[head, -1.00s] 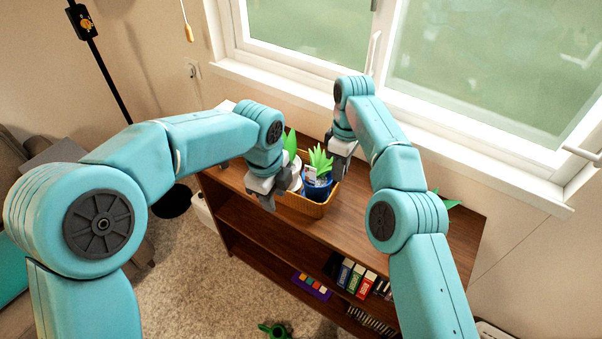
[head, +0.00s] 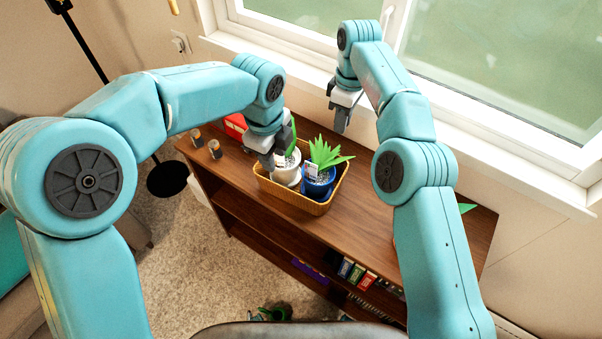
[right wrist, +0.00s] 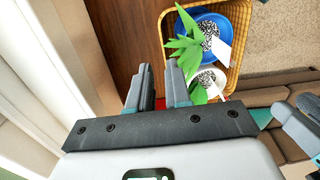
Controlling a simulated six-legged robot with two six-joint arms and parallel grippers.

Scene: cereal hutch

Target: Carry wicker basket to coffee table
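The wicker basket (head: 287,196) sits on top of a brown wooden shelf unit. It holds a white pot (head: 287,174) and a blue pot (head: 318,187), each with a green plant. My left gripper (head: 270,160) is at the basket's left end, beside the white pot; whether it touches the rim or is open is unclear. My right gripper (head: 342,118) is above the back of the shelf, apart from the basket. In the right wrist view its fingers (right wrist: 162,88) show a narrow empty gap, with the basket (right wrist: 240,40) beyond. I see no clear coffee table.
The window sill (head: 470,140) runs behind. Books (head: 352,272) fill a lower shelf. Carpet lies in front.

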